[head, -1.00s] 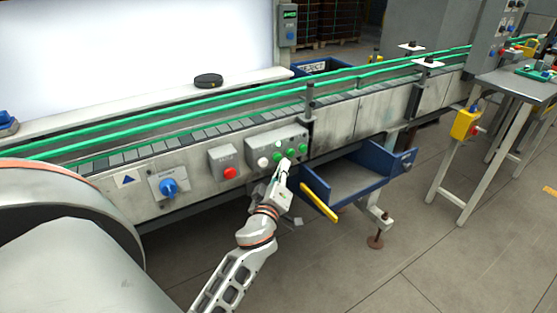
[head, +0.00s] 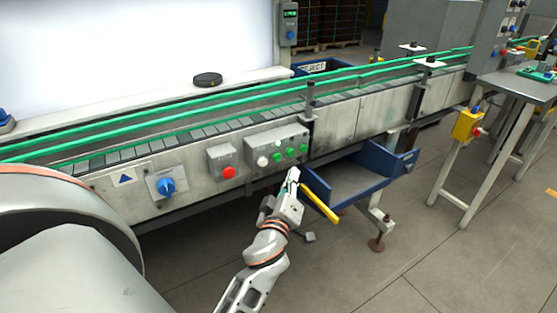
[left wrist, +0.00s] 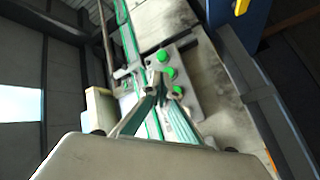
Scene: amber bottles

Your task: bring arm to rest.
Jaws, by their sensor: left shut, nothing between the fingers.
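My left gripper (head: 293,175) is shut and empty in the head view. It is in front of the conveyor, just below the grey button box (head: 259,147) and apart from it. The box carries a white button (head: 262,161) and several green buttons. In the left wrist view the shut fingers (left wrist: 160,92) point toward the green buttons (left wrist: 168,73), with a gap between. My right gripper is not in view.
A blue tray (head: 318,191) with a yellow handle (head: 320,203) juts out just right of my left gripper. A red button box (head: 222,162) and a blue rotary switch (head: 166,187) sit on the conveyor front. Floor in front is mostly clear.

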